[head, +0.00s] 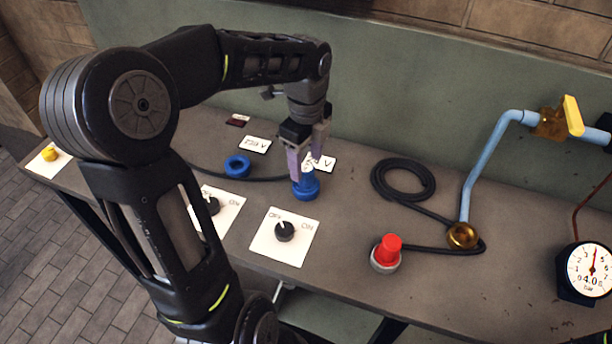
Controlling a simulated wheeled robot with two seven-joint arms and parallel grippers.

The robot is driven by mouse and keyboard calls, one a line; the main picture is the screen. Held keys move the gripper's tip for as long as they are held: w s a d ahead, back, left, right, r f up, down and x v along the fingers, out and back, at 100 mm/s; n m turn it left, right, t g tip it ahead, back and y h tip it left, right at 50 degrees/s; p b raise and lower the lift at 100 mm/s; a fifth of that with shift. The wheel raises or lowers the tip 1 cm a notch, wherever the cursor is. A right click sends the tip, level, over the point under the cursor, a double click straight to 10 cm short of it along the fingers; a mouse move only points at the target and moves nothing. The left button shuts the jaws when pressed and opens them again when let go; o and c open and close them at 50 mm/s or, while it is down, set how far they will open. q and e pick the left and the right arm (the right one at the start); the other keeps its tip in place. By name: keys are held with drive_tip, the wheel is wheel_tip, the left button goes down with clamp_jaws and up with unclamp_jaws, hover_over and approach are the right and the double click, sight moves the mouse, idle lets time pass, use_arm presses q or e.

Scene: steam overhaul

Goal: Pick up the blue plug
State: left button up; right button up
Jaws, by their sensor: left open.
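The blue plug (306,189) stands on the bench near the middle of the head view, with a pale upper part partly hidden by my gripper. My left gripper (307,166) points down at it from above. Its jaws are open, with one finger left of the plug's upper part and the other behind it to the right. I cannot tell whether either finger touches the plug. My right gripper is not in view.
A blue ring socket (237,166) sits left of the plug, by a voltage label (257,144). Rotary switches (284,232) on white plates stand in front. A red-topped beacon (389,250), a coiled black hose (403,178), a blue pipe (484,165) and a gauge (588,270) are to the right.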

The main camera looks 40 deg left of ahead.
sight(306, 168)
use_arm(q)
drive_tip(key=shift+f, duration=2)
clamp_jaws()
